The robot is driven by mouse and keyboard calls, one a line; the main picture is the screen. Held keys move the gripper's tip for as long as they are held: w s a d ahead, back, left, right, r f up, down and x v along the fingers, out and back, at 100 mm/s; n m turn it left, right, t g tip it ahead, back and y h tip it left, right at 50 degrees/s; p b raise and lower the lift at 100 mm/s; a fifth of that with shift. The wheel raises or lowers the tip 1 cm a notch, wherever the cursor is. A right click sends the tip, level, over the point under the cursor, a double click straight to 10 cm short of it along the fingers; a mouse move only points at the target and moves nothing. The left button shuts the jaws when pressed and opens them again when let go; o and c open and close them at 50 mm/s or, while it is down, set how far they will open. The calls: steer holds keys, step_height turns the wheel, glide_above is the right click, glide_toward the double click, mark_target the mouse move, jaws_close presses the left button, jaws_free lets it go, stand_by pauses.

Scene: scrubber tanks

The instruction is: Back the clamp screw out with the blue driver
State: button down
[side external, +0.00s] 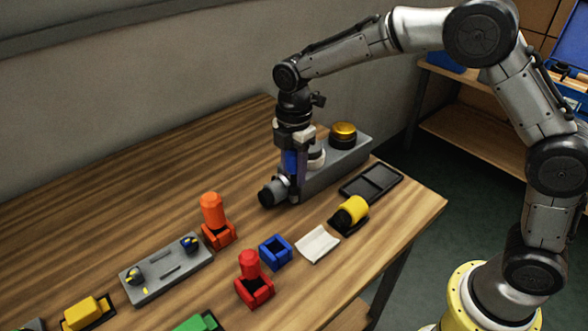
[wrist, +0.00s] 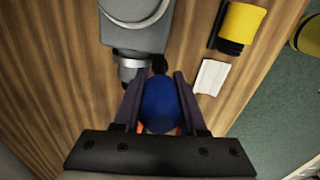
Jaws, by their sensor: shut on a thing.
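My gripper (side external: 293,165) is shut on the blue driver (side external: 289,160) and points down at the near end of the grey tank unit (side external: 335,166). In the wrist view the driver's round blue top (wrist: 160,103) sits between the two fingers of my gripper (wrist: 158,92). The tank unit (wrist: 135,38) lies just beyond, with a grey cylindrical fitting (wrist: 130,68) at its end. A small dark part (wrist: 159,64) beside that fitting may be the clamp screw. The driver's tip is hidden, so I cannot tell whether it touches the screw.
The blue holder (side external: 275,251) stands empty. Nearby are an orange driver (side external: 212,210) and red driver (side external: 249,264) in holders, a white cloth (side external: 318,244), a yellow roll (side external: 352,210) and a black tray (side external: 371,182). A grey board (side external: 165,268) lies left. The table's back left is clear.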

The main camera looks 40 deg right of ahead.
steer(key=n, duration=0.3)
steer(key=shift+n, duration=1.7)
steer(key=shift+n, duration=1)
steer(key=n, duration=0.3)
steer(key=shift+n, duration=0.4)
steer(key=n, duration=0.4)
steer(key=shift+r, duration=0.1)
steer(key=shift+r, duration=0.9)
